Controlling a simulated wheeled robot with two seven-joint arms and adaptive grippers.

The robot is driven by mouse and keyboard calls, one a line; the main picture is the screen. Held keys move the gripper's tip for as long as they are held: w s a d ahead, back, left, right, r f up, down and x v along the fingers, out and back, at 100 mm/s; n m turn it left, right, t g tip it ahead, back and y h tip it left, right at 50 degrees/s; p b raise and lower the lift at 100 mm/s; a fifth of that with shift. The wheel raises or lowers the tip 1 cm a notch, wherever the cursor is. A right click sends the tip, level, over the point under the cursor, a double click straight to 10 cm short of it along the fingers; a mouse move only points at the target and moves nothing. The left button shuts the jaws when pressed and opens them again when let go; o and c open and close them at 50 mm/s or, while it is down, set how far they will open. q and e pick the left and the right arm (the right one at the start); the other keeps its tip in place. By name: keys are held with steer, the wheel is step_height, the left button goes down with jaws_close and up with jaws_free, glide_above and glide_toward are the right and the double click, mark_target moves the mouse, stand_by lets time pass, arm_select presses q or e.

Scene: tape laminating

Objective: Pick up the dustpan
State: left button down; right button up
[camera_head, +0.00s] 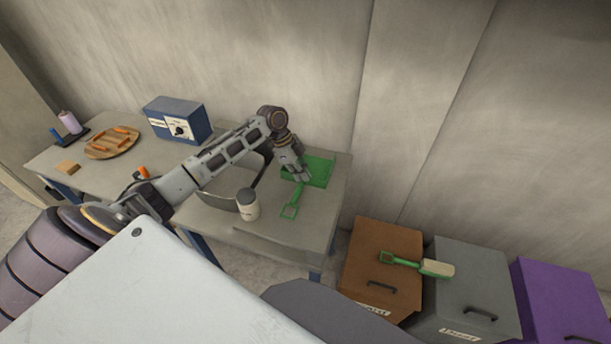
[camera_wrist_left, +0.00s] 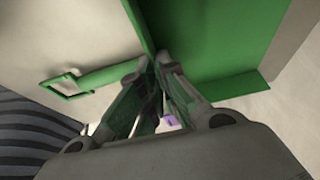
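The green dustpan (camera_head: 318,171) lies at the right end of the grey table, with its looped handle (camera_head: 290,211) pointing toward the front. My left gripper (camera_head: 302,178) reaches down over it where the handle meets the pan. In the left wrist view, the pan (camera_wrist_left: 215,40) fills the top right and the handle (camera_wrist_left: 105,76) runs to the left. My left fingertips (camera_wrist_left: 160,62) are close together at the pan's back wall, which appears pinched between them. The fingers partly hide the contact. My right gripper is not in view.
A blue box (camera_head: 178,120) and a round wooden board (camera_head: 112,143) are farther left. A green-handled brush (camera_head: 418,264) lies across the brown and grey bins. A wall stands behind the table.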

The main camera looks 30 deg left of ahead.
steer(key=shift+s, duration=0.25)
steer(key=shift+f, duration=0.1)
arm_select(q)
step_height(320, 180, up, 4)
steer(key=shift+r, duration=0.25)
step_height(320, 180, up, 4)
steer(key=shift+r, duration=0.85)
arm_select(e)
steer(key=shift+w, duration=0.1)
